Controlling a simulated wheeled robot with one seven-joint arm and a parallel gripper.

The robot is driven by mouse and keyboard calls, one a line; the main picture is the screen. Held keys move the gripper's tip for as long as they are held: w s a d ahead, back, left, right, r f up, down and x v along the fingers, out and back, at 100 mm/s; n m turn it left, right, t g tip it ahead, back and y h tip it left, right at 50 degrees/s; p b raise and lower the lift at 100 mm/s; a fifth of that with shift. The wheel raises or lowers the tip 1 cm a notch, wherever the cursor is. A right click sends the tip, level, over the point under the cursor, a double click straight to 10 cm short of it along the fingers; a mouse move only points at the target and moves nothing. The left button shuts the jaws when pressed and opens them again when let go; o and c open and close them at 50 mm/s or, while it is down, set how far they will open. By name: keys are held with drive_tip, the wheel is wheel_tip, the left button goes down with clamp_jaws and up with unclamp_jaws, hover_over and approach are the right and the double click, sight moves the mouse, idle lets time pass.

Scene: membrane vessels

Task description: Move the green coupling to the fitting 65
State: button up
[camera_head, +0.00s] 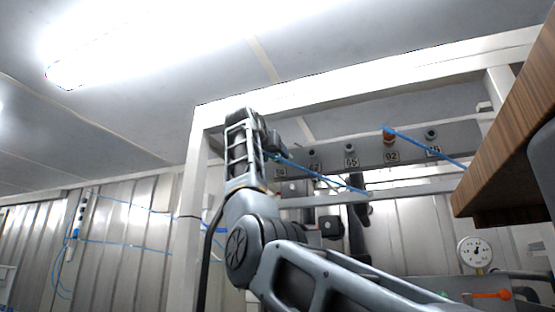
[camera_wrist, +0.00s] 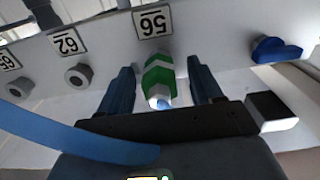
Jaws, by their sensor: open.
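The green coupling (camera_wrist: 158,78), with white bands, sits on the rail at the fitting labelled 56 in the wrist view. My gripper (camera_wrist: 163,88) is open, with one dark blue finger on each side of the coupling and a visible gap at each. In the head view my gripper (camera_head: 268,142) is at the left end of the rail and hides most of the coupling. Fitting 65 (camera_wrist: 18,88) is a bare grey stub at the left edge of the wrist view. It also shows in the head view (camera_head: 351,149), above its label.
Bare fitting 62 (camera_wrist: 78,76) lies between the coupling and fitting 65. Blue hoses (camera_head: 325,179) run in front of the rail. A white frame post (camera_head: 187,220) stands left of my arm; a wooden panel (camera_head: 510,130) is at right.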

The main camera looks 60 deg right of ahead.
idle(0.6)
clamp_jaws()
idle(0.4)
drive_tip(key=shift+a, duration=0.1)
drive_tip(key=shift+s+a+b, duration=0.15)
drive_tip(key=shift+a+b, duration=0.35)
drive_tip(key=shift+a, duration=0.95)
drive_tip(key=shift+s+a+b, duration=0.1)
drive_tip(key=shift+a+b, duration=0.35)
drive_tip(key=shift+a, duration=1)
drive_tip(key=s, duration=2.3)
drive_tip(key=shift+d, duration=0.4)
